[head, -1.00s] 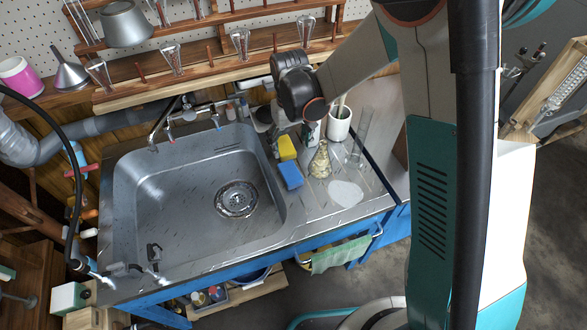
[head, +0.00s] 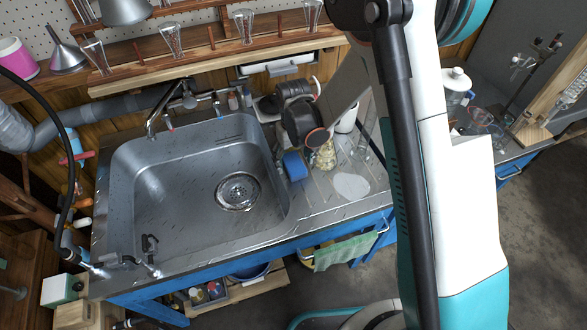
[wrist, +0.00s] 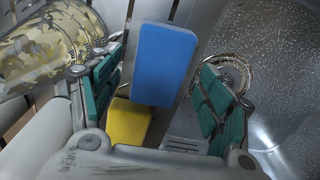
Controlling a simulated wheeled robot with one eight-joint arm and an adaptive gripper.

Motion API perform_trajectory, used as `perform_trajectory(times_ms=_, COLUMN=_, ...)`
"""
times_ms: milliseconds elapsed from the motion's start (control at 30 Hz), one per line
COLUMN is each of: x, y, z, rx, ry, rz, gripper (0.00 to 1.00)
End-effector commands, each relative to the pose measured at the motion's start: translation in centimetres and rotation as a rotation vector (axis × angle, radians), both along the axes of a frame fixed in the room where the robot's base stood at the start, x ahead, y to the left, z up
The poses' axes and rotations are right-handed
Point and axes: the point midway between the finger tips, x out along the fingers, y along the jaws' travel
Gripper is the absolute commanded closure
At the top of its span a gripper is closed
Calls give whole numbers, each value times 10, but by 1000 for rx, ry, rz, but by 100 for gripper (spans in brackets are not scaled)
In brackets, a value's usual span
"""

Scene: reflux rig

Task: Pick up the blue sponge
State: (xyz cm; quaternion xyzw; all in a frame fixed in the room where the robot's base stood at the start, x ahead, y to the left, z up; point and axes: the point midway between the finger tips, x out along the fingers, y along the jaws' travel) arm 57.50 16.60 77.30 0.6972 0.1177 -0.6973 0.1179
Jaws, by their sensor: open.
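The blue sponge (head: 295,165) lies on the ribbed drainboard just right of the sink basin. In the wrist view the blue sponge (wrist: 165,62) shows upper centre, lined up between the two green-padded fingers of my gripper (wrist: 160,78). The fingers are spread, one on each side of it, with visible gaps; whether they are down at its height I cannot tell. In the head view my dark wrist covers the area just behind the sponge, and the fingers are hidden there.
A yellow sponge (wrist: 128,122) lies close to the blue one. The sink basin (head: 170,190) is empty. A white disc (head: 351,186) lies on the drainboard.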

Motion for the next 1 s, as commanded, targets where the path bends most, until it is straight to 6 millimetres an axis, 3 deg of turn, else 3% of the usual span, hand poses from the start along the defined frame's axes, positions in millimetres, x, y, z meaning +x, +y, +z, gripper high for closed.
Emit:
perform_trajectory(times_ms=100, x=0, y=0, z=-13, rx=0, ry=0, rz=0, gripper=28)
perform_trajectory(times_ms=300, x=0, y=0, z=-12, rx=0, ry=0, rz=0, gripper=28)
perform_trajectory(times_ms=500, x=0, y=0, z=-12, rx=0, ry=0, rz=0, gripper=69)
perform_trajectory(times_ms=1000, x=0, y=0, z=-4, rx=0, ry=0, rz=0, gripper=69)
